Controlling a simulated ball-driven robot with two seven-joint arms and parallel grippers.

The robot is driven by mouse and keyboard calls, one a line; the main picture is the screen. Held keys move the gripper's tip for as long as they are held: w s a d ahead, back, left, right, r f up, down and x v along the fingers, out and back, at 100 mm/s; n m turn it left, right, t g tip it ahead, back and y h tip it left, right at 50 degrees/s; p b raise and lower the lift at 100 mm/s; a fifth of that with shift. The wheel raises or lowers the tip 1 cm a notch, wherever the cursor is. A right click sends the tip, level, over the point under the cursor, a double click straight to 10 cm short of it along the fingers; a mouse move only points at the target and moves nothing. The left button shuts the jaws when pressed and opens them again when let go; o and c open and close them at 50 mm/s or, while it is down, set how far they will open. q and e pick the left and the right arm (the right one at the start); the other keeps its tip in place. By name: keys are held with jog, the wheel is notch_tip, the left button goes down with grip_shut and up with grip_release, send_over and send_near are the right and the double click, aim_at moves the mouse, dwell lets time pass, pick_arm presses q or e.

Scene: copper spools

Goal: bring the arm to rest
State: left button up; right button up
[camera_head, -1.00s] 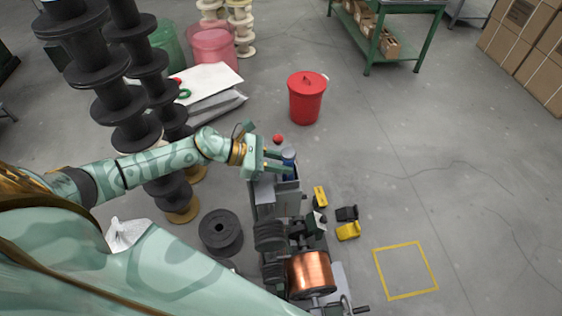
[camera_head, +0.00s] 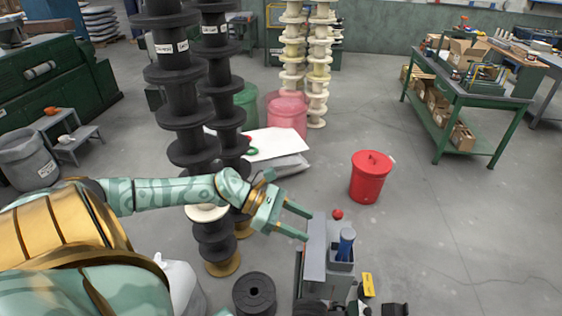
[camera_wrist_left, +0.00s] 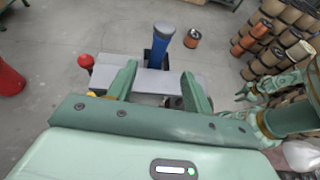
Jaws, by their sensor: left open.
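My left gripper (camera_head: 304,225) reaches in from the left in the head view, open, its fingers apart with nothing seen between them. It points at the upper end of a grey machine (camera_head: 314,252), left of a blue cylinder (camera_head: 345,244) standing there. In the left wrist view, the open left fingers (camera_wrist_left: 160,78) show in front of the machine's grey plate, with the blue cylinder (camera_wrist_left: 160,48) beyond them. Another green arm, apparently my right, shows at the right of that view; its gripper (camera_wrist_left: 244,94) is small and its jaws are unclear. It is outside the head view.
Tall stacks of black spools (camera_head: 180,95) stand close behind my left arm. A green workbench (camera_head: 464,95) stands at the back right. Open floor lies at the right.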

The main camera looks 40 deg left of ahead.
pick_arm(q)
jog(key=v, duration=0.6)
jog(key=shift+w, duration=0.1)
